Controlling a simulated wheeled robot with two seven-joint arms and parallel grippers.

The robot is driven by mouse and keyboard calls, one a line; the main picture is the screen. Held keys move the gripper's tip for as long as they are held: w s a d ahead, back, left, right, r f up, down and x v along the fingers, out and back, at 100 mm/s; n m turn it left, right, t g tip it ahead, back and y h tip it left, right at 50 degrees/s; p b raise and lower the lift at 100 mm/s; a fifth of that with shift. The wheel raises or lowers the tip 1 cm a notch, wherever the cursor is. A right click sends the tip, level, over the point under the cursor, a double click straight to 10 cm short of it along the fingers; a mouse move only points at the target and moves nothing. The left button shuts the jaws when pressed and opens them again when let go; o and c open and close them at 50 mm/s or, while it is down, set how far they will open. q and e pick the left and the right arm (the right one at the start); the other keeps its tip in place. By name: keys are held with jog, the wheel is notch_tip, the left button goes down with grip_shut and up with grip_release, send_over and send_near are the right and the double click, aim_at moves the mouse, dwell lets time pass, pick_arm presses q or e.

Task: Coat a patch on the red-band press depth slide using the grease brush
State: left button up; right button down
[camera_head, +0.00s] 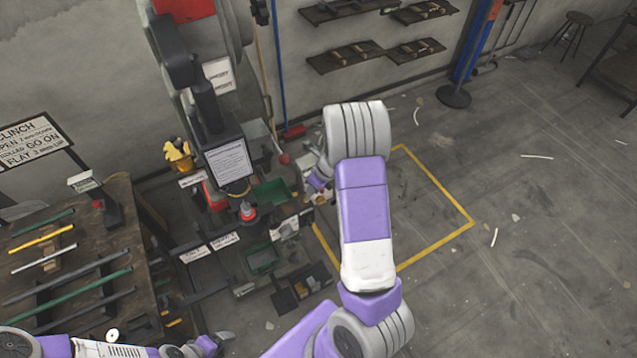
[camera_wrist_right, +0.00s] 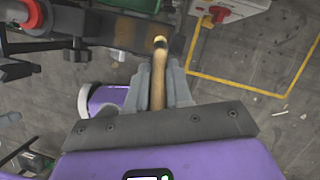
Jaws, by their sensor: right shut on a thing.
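The grease brush (camera_wrist_right: 158,75) has a wooden handle, a dark collar and a pale yellow tip. My right gripper (camera_wrist_right: 160,85) is shut on its handle, with the tip pointing forward past the fingers. In the head view the right gripper (camera_head: 318,183) is beside the press, mostly hidden by my forearm. The press (camera_head: 208,108) is dark, with red parts at its top and lower down. A red ring (camera_wrist_right: 34,14) on a dark part shows at the wrist view's upper left. I cannot make out the depth slide for certain. My left gripper (camera_head: 210,343) is low at the left, its jaws unclear.
A workbench (camera_head: 85,262) with several coloured rods stands at the left. Green bins (camera_head: 272,192) are around the press. A grey box with a red knob (camera_wrist_right: 218,13) is right of the brush in the wrist view. Open floor (camera_head: 440,215) with a yellow outline lies at the right.

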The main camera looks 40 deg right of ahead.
jog(key=w+a+p, duration=0.1)
jog(key=w+a, duration=0.1)
jog(key=a, duration=0.6)
jog(key=shift+a+p, duration=0.35)
jog(key=shift+a, duration=0.05)
dwell(0.3)
notch_tip(320, 180, up, 6)
jog(key=p, duration=0.6)
dwell(0.4)
notch_tip(320, 180, up, 3)
jog(key=p, duration=0.3)
jog(key=shift+f, duration=0.1)
dwell(0.6)
